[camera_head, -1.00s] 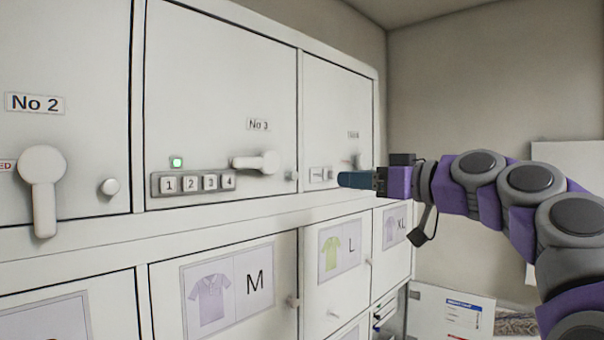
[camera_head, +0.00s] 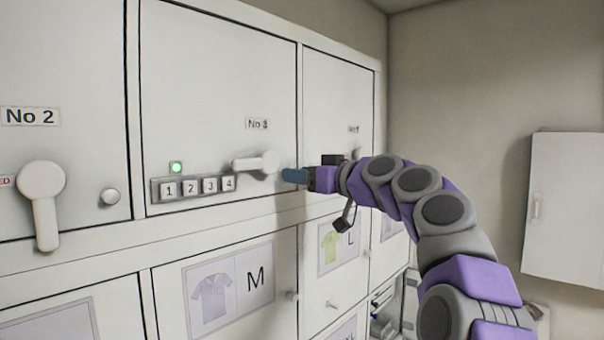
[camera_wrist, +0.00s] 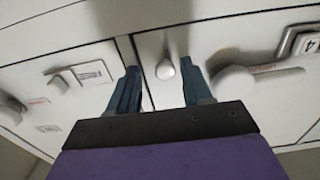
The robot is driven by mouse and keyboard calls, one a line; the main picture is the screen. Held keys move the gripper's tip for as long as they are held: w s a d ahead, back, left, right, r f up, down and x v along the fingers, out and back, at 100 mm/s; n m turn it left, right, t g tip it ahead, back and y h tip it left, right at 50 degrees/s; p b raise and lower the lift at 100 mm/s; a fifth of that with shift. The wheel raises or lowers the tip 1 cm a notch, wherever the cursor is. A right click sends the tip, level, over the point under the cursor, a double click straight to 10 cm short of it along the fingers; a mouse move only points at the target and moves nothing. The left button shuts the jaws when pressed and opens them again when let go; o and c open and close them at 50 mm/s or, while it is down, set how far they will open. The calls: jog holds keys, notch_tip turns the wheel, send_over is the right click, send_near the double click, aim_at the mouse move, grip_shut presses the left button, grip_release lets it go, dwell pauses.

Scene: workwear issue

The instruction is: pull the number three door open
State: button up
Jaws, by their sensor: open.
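The number three door (camera_head: 215,80) looks shut, flush with the white cabinet front. Its lever handle (camera_head: 256,163) lies horizontal, and the lever also shows at the right of the wrist view (camera_wrist: 238,82). Below the label is a keypad (camera_head: 193,188) with a lit green light (camera_head: 176,167) above it. My gripper (camera_head: 293,175) is at the door's lower right edge. In the wrist view its open blue fingers (camera_wrist: 160,68) stand on either side of a small round knob (camera_wrist: 165,69), with gaps to it. The head view has this knob hidden behind my gripper.
The number two door (camera_head: 60,70) with a hanging lever (camera_head: 43,200) and a knob (camera_head: 110,196) is at left. Another door (camera_head: 335,90) adjoins at right, partly behind my arm. Lower doors carry shirt pictures (camera_head: 228,290). A white wall box (camera_head: 567,205) hangs at far right.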

jog(key=shift+a, duration=0.15)
jog(key=shift+a+f, duration=0.1)
jog(key=shift+a, duration=0.45)
jog(key=c, duration=0.4)
jog(key=shift+d, duration=0.25)
grip_shut()
